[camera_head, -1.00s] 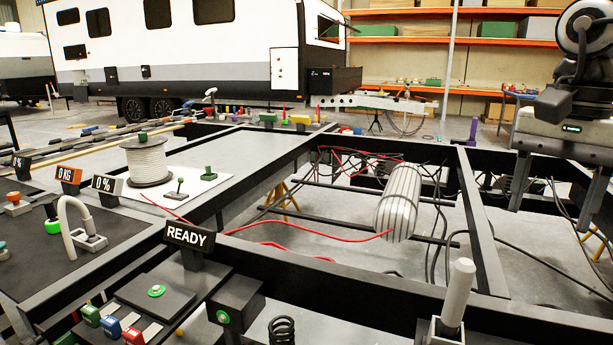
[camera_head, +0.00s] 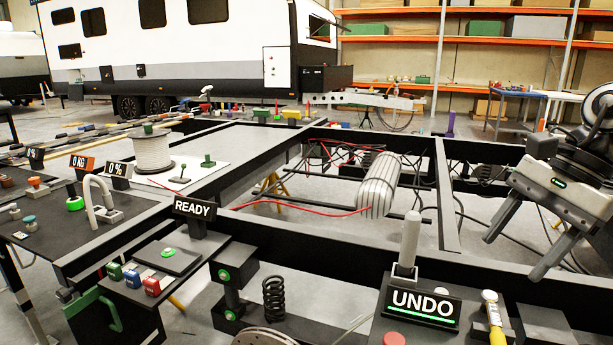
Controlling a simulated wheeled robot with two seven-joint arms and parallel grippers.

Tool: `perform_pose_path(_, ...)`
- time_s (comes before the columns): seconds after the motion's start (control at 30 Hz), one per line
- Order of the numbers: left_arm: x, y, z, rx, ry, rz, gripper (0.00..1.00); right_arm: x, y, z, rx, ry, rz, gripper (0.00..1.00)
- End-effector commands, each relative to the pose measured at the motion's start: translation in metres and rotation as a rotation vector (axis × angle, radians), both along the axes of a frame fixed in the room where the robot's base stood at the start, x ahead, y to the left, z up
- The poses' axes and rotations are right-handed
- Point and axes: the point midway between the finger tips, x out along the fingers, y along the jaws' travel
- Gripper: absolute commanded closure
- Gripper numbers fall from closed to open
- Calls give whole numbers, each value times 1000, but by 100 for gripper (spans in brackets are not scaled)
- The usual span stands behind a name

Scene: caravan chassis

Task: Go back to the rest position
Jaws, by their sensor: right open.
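My right gripper (camera_head: 512,242) is at the right edge of the head view, above the right part of the black chassis frame (camera_head: 320,240). Its two grey fingers point down and to the left, spread apart, with nothing between them. It is clear of the striped cylinder (camera_head: 379,185) that sits in the frame's middle bay with red and black wires around it. My left gripper does not show in the head view.
A READY sign (camera_head: 194,207) and an UNDO sign (camera_head: 421,303) stand in front. A white spool (camera_head: 151,151) stands on a white plate at left. A yellow-handled tool (camera_head: 494,318) is at lower right. A caravan (camera_head: 180,50) and orange shelves (camera_head: 460,42) are behind.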

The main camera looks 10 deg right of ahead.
Motion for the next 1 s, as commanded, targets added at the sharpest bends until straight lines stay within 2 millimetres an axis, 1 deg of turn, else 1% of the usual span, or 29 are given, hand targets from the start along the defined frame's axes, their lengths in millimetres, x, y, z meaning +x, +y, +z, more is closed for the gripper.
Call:
perform_pose_path(0.03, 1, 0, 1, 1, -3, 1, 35, 0, 1, -12, 77, 15, -66, 41)
perform_pose_path(0.17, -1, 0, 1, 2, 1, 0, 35, 2, 7, -41, 300, 69, -278, 41)
perform_pose_path(0.27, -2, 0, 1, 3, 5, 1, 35, 4, 14, -68, 531, 154, -506, 41)
perform_pose_path(0.37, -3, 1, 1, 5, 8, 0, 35, 5, 21, -100, 822, 304, -809, 41)
perform_pose_path(0.4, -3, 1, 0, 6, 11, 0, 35, 5, 23, -113, 942, 381, -938, 41)
perform_pose_path(0.47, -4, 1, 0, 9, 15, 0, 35, 5, 26, -134, 1116, 510, -1130, 41)
perform_pose_path(0.5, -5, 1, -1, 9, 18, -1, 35, 4, 28, -148, 1230, 606, -1259, 41)
perform_pose_path(0.57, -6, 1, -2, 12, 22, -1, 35, 0, 31, -170, 1394, 765, -1448, 41)
perform_pose_path(0.6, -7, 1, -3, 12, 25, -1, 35, -3, 34, -186, 1499, 881, -1572, 41)
perform_pose_path(0.67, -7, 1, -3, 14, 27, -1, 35, -11, 41, -212, 1646, 1075, -1755, 41)
perform_pose_path(0.7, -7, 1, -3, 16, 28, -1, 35, -17, 47, -228, 1739, 1215, -1874, 41)
perform_pose_path(0.77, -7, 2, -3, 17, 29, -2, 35, -29, 61, -254, 1862, 1445, -2044, 41)
perform_pose_path(0.8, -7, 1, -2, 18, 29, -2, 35, -38, 72, -270, -1737, -1445, 1932, 41)
perform_pose_path(0.87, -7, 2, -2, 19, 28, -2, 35, -53, 93, -291, -1522, -1409, 1735, 41)
perform_pose_path(0.9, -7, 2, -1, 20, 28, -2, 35, -62, 108, -303, -1391, -1383, 1613, 41)
perform_pose_path(0.97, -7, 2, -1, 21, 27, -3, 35, -75, 131, -316, -1214, -1341, 1453, 41)
perform_pose_path(1.0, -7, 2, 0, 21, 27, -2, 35, -82, 146, -322, -1114, -1315, 1363, 41)
